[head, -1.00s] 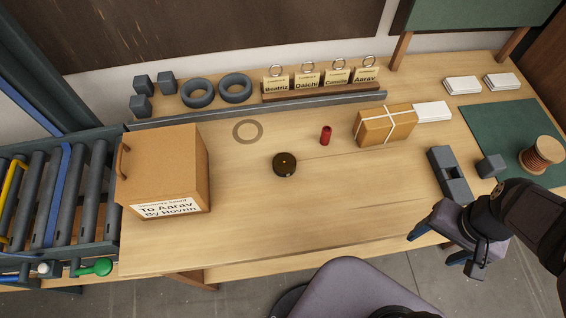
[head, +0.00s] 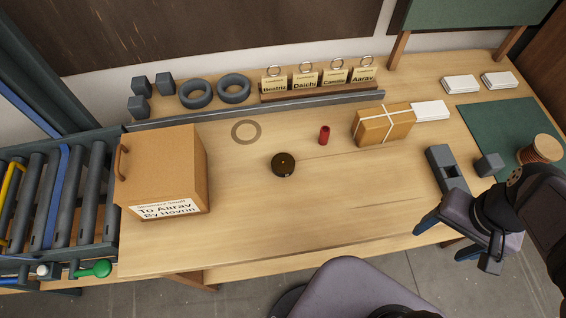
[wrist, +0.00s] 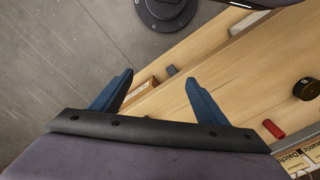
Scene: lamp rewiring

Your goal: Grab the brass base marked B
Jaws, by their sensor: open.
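The base marked B is a dark, short, round piece (head: 283,165) lying on the middle of the workbench. It also shows at the right edge of the wrist view (wrist: 306,89), with a pale B on its side. My gripper (head: 442,240) is over the bench's front edge, well to the right of the base and nearer the front. In the wrist view my gripper (wrist: 159,76) has its two blue fingers spread apart with nothing held between them.
A red cylinder (head: 324,135) stands right of the base, beyond it a tied parcel (head: 383,125). A dark grey block (head: 447,169) and a copper spool (head: 541,150) are near my arm. A cardboard box (head: 163,170) stands left. The bench around the base is clear.

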